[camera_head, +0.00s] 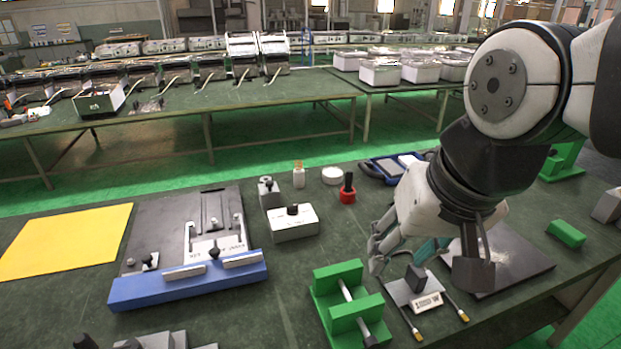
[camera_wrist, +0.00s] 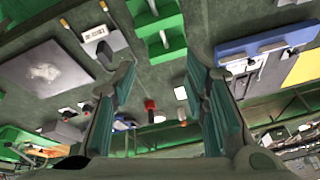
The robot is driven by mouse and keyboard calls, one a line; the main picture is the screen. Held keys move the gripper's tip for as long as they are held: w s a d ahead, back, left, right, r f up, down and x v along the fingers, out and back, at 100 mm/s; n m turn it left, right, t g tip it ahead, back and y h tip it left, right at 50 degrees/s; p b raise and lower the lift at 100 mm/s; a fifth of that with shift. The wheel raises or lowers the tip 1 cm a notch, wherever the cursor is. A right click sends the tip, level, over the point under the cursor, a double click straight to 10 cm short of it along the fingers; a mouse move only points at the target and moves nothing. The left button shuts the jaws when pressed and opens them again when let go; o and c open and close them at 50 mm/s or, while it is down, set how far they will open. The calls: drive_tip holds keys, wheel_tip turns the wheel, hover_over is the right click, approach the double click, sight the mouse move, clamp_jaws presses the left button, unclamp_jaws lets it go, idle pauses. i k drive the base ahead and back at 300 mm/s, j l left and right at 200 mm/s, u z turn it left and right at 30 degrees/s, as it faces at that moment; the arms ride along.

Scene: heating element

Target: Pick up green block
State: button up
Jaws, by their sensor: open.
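A small plain green block (camera_head: 566,234) lies on the right part of the near green table, right of a dark plate (camera_head: 500,258). I cannot clearly pick it out in the wrist view. My gripper (camera_head: 425,262) is open and empty above the table, left of the block and apart from it. In the wrist view its two fingers are spread, with a clear gap between their tips (camera_wrist: 160,70). A larger green fixture with rods (camera_head: 345,300) stands left of my gripper; it also shows in the wrist view (camera_wrist: 158,28).
A grey block with cables (camera_head: 415,290) lies beneath my gripper. A green stand (camera_head: 562,162) is behind the green block, and a grey block (camera_head: 607,206) is at the right edge. A blue-edged fixture (camera_head: 190,285) and yellow sheet (camera_head: 68,240) lie left.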

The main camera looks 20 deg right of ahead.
sight(572, 239)
drive_tip(key=z, duration=1.65)
drive_tip(key=i+l+z, duration=0.35)
drive_tip(key=i, duration=0.4)
drive_tip(key=i+l+z, duration=0.2)
drive_tip(key=i, duration=0.15)
